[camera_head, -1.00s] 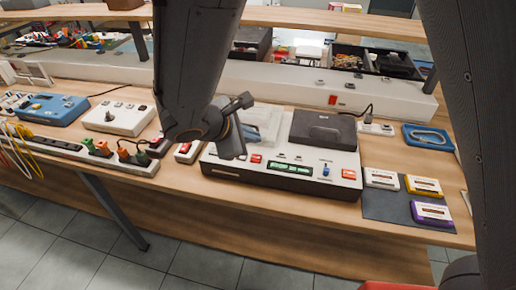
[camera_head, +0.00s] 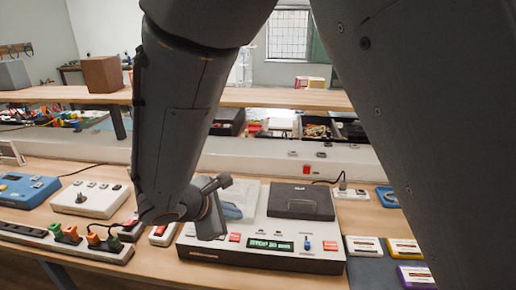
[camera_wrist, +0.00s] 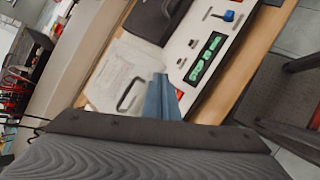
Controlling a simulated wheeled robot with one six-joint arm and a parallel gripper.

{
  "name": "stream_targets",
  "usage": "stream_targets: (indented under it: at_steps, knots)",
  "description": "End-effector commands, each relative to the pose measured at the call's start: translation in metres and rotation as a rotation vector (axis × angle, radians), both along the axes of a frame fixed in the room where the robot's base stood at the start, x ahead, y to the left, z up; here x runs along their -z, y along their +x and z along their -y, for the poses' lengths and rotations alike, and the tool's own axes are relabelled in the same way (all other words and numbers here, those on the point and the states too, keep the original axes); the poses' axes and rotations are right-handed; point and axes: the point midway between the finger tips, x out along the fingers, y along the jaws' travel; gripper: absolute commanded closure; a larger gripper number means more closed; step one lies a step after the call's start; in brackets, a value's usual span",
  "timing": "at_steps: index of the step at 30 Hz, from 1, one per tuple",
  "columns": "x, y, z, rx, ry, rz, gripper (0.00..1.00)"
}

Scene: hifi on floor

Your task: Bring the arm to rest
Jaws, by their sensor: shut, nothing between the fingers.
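My arm comes down from the top of the head view. My gripper (camera_head: 218,208) hangs in front of the left part of a white hi-fi unit (camera_head: 215,252) on the wooden bench. Its fingers are together with nothing between them. In the wrist view the shut fingers (camera_wrist: 160,98) show over the unit beside a clear cover. The unit has a lit green display (camera_head: 270,245), which also shows in the wrist view (camera_wrist: 206,58), a blue switch and a black lid (camera_head: 300,201). Whether the gripper touches the unit cannot be told.
Three cassettes, white (camera_head: 364,246), yellow (camera_head: 404,248) and purple (camera_head: 416,277), lie on a dark mat to the right. A power strip (camera_head: 62,240), a white box (camera_head: 90,199) and a blue device (camera_head: 22,190) stand on the left. A shelf (camera_head: 270,97) runs behind.

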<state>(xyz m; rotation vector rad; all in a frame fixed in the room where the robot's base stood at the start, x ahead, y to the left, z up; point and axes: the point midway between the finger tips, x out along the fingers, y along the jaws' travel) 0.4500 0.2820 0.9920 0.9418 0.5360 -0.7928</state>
Motion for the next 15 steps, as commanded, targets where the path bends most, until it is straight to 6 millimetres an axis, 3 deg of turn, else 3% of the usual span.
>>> stream_targets:
  at_steps: [5, 9, 15]
  knots:
    - [0.005, -0.003, 0.071, 0.251, 0.102, -0.079, 1.0]
    - [0.01, -0.02, 0.134, 0.537, 0.245, -0.147, 1.0]
    - [0.013, -0.049, 0.198, 0.936, 0.48, -0.185, 1.0]
